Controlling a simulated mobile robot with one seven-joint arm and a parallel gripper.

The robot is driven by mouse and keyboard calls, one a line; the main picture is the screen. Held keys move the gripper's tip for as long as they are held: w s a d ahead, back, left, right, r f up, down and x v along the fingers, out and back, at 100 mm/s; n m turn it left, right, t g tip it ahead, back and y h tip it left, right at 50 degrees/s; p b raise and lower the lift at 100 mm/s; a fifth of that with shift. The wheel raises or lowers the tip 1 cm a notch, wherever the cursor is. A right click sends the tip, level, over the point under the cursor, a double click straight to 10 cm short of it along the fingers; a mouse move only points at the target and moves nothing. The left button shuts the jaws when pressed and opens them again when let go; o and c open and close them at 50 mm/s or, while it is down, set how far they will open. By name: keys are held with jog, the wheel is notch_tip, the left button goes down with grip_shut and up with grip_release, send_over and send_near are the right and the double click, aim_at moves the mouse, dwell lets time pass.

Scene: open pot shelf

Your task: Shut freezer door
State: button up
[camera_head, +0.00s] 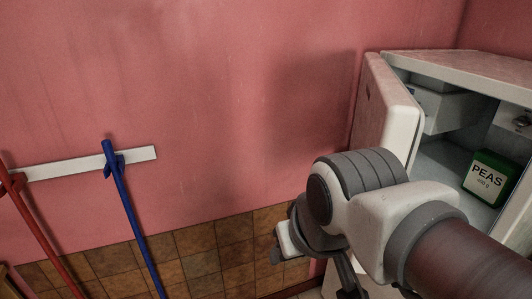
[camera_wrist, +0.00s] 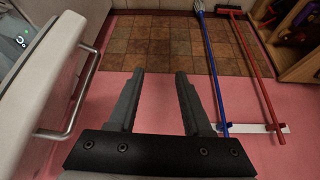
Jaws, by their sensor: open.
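The freezer (camera_head: 475,66) stands at the right in the head view, with its interior showing. Its white door (camera_head: 388,112) is swung open toward the left, standing out from the cabinet. My arm covers the lower part of the door. In the wrist view, my gripper (camera_wrist: 159,82) is open, with nothing between its fingers. To its left is a white appliance panel (camera_wrist: 52,62) with a curved metal handle (camera_wrist: 85,92), apart from the fingers. I cannot tell for sure whether this panel is the freezer door.
A green PEAS box (camera_head: 488,178) sits inside the freezer near a white drawer (camera_head: 450,110). A blue pole (camera_head: 130,215) and a red pole (camera_head: 42,228) hang on a white wall rail (camera_head: 85,166). A wooden shelf (camera_wrist: 295,62) shows in the wrist view.

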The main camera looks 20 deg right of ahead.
jog(key=w+d+f+n+g+h+p, duration=0.1)
jog(key=w+d+f+n+g+h, duration=0.1)
jog(key=w+d+n+g+h, duration=0.6)
jog(key=w+a+r+n+g+h, duration=0.25)
jog(key=w+a+n+h, duration=0.2)
jog(key=n+h, duration=0.35)
jog(key=s+d+p, duration=0.1)
jog(key=s+d, duration=0.1)
jog(key=d, duration=0.6)
jog(key=s+d+h+p, duration=0.1)
jog(key=s+d, duration=0.1)
jog(key=d, duration=0.6)
jog(key=shift+s+d+r+m, duration=0.2)
jog(key=shift+s+r+m, duration=0.1)
jog(key=shift+s+m, duration=0.1)
jog(key=shift+t, duration=0.25)
grip_shut()
jog(key=shift+f, duration=0.1)
